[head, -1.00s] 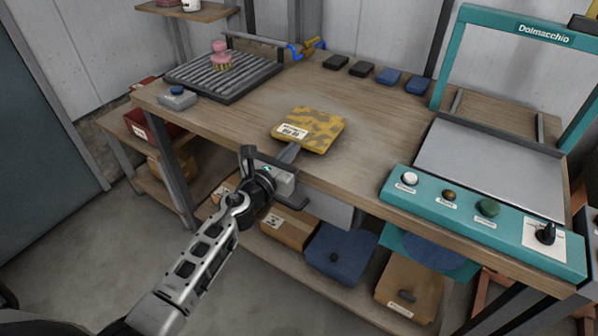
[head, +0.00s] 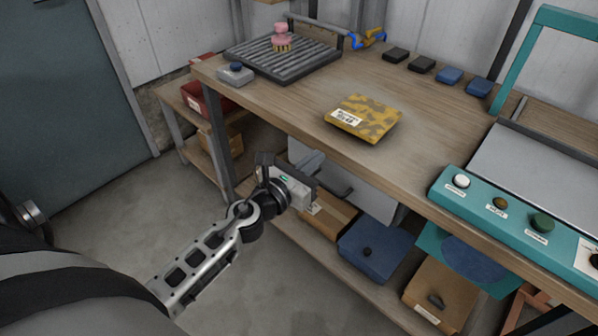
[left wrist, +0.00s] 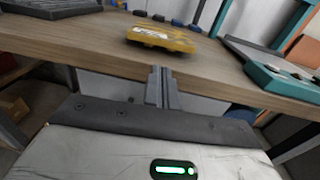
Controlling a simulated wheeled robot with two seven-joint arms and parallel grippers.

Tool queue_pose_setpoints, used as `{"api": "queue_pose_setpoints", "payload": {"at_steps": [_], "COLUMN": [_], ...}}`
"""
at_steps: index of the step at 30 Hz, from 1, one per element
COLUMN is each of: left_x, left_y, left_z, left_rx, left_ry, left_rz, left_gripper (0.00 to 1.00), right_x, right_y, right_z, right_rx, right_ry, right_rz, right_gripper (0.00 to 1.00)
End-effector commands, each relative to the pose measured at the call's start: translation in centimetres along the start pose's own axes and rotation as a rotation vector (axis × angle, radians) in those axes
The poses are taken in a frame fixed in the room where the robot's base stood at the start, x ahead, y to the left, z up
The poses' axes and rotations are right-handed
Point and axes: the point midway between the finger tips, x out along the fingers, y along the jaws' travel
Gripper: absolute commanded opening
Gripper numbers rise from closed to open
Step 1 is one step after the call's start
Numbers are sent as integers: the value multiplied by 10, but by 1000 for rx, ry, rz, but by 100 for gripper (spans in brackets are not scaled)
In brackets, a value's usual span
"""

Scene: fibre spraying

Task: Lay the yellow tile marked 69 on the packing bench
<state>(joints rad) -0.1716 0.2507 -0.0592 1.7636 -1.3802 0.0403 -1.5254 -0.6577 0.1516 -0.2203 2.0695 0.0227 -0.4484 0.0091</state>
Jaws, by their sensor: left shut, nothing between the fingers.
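A yellow tile (head: 362,119) with brown mottling and a white label lies flat on the wooden bench (head: 290,100), close to its front edge. The label is too small to read. The tile also shows in the left wrist view (left wrist: 161,39), beyond the fingers. My left gripper (head: 308,168) is shut and empty. It is in front of the bench and below its top, apart from the tile. Its closed fingers (left wrist: 161,85) point toward the bench edge in the left wrist view. My right gripper is not in view.
A ribbed dark tray (head: 283,66) with a pink-handled brush (head: 283,38) stands at the back left. Several dark and blue blocks line the back. A teal machine (head: 520,215) takes the right side. Bins and boxes (head: 375,248) sit on the lower shelf. Bench top around the tile is clear.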

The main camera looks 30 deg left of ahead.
Motion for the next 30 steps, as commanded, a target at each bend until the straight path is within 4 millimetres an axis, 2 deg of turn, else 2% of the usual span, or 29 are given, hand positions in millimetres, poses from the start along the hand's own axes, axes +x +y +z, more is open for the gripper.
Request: {"api": "queue_pose_setpoints", "payload": {"at_steps": [3,8,11,14,17,18,20,21,24,27,30], "left_x": [-22,-37,-44,-56,-75,-85,-101,-111,-137,-158,-172], "left_y": [0,0,-2,-9,-20,-26,-38,-48,-75,-101,-119], "left_z": [-3,-2,-3,-13,-34,-44,-62,-73,-97,-112,-119], "left_rx": [0,-3,-101,-426,-963,-1210,-1577,-1811,-2323,-2694,-2913], "left_ry": [2,1,6,26,66,85,115,133,170,188,194], "left_rz": [0,2,10,46,131,181,273,343,543,740,888], "left_gripper": [0,0,0,0,0,0,0,0,0,0,0], "right_x": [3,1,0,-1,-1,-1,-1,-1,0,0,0], "right_y": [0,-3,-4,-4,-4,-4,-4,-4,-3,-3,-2], "right_z": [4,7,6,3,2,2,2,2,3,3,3], "right_rx": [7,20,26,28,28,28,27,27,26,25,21], "right_ry": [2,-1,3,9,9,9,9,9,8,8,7], "right_rz": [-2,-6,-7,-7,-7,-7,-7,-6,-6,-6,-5], "right_gripper": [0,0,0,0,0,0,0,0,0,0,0]}}
